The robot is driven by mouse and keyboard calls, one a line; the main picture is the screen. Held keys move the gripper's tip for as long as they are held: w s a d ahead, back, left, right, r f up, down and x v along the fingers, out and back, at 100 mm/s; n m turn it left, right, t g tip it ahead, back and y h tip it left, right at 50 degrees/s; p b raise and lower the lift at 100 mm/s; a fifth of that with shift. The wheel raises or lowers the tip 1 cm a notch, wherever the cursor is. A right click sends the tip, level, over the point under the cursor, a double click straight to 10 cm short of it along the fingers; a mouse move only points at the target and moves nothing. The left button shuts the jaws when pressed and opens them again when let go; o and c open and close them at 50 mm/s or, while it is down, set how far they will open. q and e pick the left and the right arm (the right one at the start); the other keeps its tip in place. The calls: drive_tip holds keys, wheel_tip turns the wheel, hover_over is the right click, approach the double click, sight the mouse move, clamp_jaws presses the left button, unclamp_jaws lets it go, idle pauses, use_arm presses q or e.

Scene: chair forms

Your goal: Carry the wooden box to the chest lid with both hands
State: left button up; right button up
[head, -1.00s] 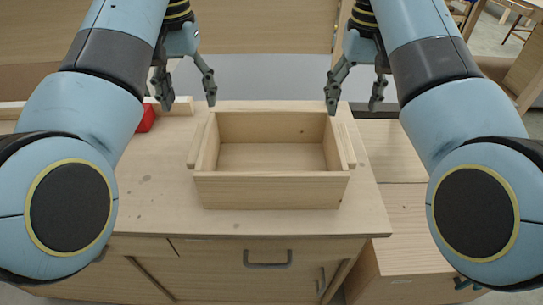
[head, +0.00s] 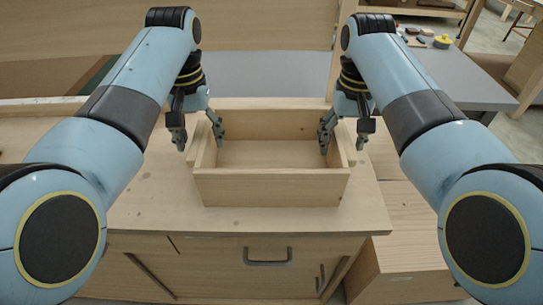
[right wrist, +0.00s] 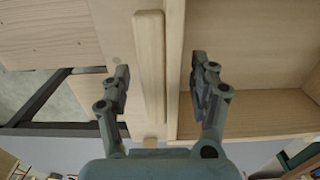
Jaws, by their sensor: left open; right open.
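The open wooden box (head: 272,188) sits upright on the wooden cabinet top, empty, with a wooden strip along each side wall. My left gripper (head: 198,138) is open at its left wall, one finger over the inside and one outside. My right gripper (head: 343,140) is open the same way at the right wall. In the right wrist view, the box's side wall (right wrist: 174,60) and its strip (right wrist: 150,75) lie between the open fingers (right wrist: 162,85); contact cannot be told. A lower wooden chest with a flat lid (head: 400,210) appears to stand right of the cabinet, partly behind my right arm.
The cabinet top (head: 150,195) is clear in front and left of the box. The cabinet front has a grey handle (head: 267,257). A grey table (head: 465,80) with a yellow object (head: 443,41) stands at the back right.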

use_arm(q)
clamp_jaws()
use_arm(e)
clamp_jaws()
drive_tip(key=shift+w+r, duration=0.1)
